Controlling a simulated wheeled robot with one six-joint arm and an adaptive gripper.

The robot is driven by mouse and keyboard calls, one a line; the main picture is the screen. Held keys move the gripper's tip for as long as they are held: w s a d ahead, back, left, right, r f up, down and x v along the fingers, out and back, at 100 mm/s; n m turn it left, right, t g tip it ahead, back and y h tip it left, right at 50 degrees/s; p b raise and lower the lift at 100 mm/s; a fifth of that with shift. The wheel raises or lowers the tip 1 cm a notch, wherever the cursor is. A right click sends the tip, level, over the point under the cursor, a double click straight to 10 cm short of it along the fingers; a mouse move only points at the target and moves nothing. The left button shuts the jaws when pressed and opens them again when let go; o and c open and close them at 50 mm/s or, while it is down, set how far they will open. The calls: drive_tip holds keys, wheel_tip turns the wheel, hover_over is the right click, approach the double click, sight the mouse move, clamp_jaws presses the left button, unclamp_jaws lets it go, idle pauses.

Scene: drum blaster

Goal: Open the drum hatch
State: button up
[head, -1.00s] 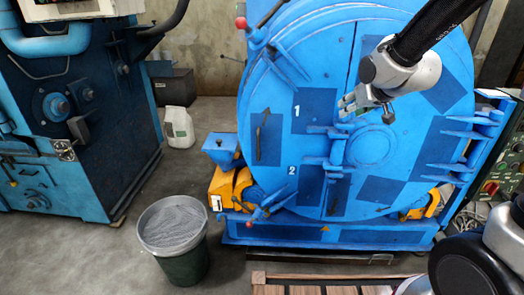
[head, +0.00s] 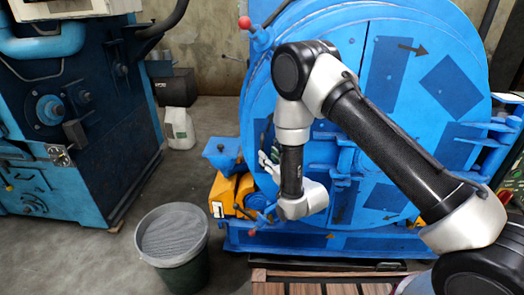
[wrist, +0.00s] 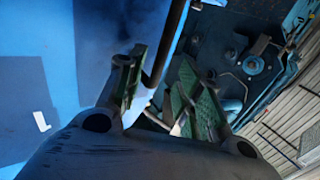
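The blue round drum hatch (head: 385,95) fills the right of the head view, its middle covered by my arm. Its left edge stands slightly away from the frame's left clamp (head: 262,40), so it looks a little ajar. My gripper (head: 266,160) is at the hatch's left edge, partly hidden by my wrist. In the wrist view my gripper (wrist: 158,100) shows its two green-padded fingers apart. A dark bar (wrist: 170,40), apparently the hatch handle, runs down between them beside the blue surface. Whether it touches a pad I cannot tell.
A grey-topped bin (head: 172,235) stands on the floor at front left. A dark blue machine (head: 75,120) and a white canister (head: 179,128) are further left. Yellow parts (head: 226,195) sit low by the drum. Grey floor lies between bin and machine.

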drive_tip(key=x, duration=0.5)
drive_tip(key=shift+w+a, duration=0.15)
drive_tip(key=shift+w, duration=0.2)
clamp_jaws()
